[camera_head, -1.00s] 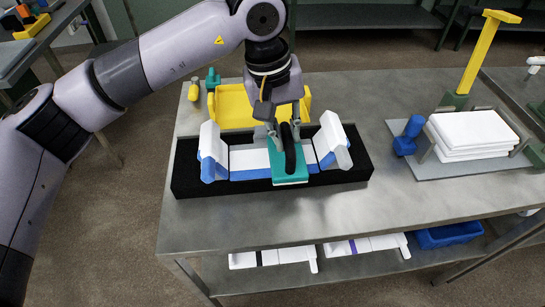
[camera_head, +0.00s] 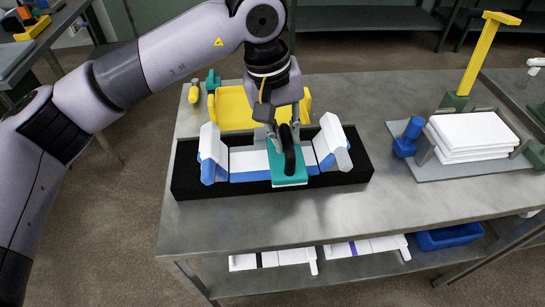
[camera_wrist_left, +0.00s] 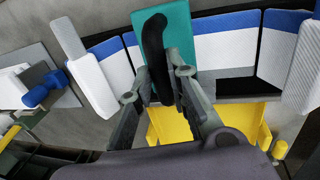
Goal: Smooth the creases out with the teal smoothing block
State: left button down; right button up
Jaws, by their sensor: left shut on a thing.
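The teal smoothing block (camera_head: 290,180) with a black handle (camera_head: 289,158) rests over the middle of the white and blue knitted piece (camera_head: 247,163). My left gripper (camera_head: 283,136) is shut on the black handle from above. In the left wrist view, the teal block (camera_wrist_left: 180,45) lies across the knitted piece (camera_wrist_left: 222,45), and my left gripper's fingers (camera_wrist_left: 158,85) stand on both sides of the handle. The knitted piece lies in a black tray (camera_head: 235,188) with its two ends raised. The fabric under the block is hidden. My right gripper is not seen.
A yellow tray (camera_head: 235,122) stands behind the black tray. A yellow bottle-like object (camera_head: 194,93) and a teal object (camera_head: 213,80) are beside it. A blue tool (camera_head: 407,137) and a white stack (camera_head: 472,135) sit at the right. The table front (camera_head: 300,225) is clear.

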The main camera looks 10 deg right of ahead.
pick_arm(q)
jog(key=shift+r, duration=0.15)
jog(key=shift+d+p+v, duration=0.25)
jog(key=shift+p+v, duration=0.45)
jog(key=shift+v, duration=0.45)
jog(key=shift+d+p+v, duration=0.25)
jog(key=shift+p+v, duration=0.4)
jog(key=shift+v, duration=0.55)
jog(key=shift+r, duration=0.15)
